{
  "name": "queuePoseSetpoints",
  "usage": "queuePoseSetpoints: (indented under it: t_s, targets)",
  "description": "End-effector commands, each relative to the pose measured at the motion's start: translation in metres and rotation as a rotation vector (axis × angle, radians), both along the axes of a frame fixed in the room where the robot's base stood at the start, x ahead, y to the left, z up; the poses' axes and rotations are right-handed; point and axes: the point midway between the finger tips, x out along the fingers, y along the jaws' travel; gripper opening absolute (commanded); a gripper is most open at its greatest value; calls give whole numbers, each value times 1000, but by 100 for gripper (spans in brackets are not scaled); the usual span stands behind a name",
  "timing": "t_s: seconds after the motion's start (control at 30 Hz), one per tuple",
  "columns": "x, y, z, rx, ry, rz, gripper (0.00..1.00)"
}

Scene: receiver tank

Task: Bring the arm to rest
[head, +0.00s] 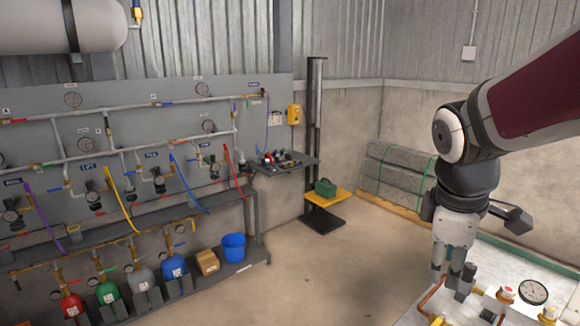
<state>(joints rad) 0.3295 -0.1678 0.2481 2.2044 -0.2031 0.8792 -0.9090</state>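My arm enters from the right edge, with a maroon link and a white and dark grey elbow, and bends downward. My gripper (453,270) hangs from it, pointing down, in front of or above a pale bench (408,318) at the lower right. Its fingers look close together, and I cannot tell whether they are open or shut. I see nothing clearly held in it. A copper pipe and dark fittings lie close beside the fingertips, and I cannot tell whether they touch.
A pipe panel (130,100) with hoses stands left, above a shelf with bottles and a blue bucket (234,247). A lift column (315,130) stands behind. The middle floor is clear.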

Motion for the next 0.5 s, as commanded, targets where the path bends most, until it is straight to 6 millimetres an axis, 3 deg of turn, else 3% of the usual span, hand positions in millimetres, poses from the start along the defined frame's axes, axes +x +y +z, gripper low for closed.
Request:
queuePoseSetpoints:
  t_s: [0.2, 0.5]
  targets:
    - [-59, 32, 29, 160, -202, -367, 34]
    - [-119, 60, 36, 452, -344, -756, 34]
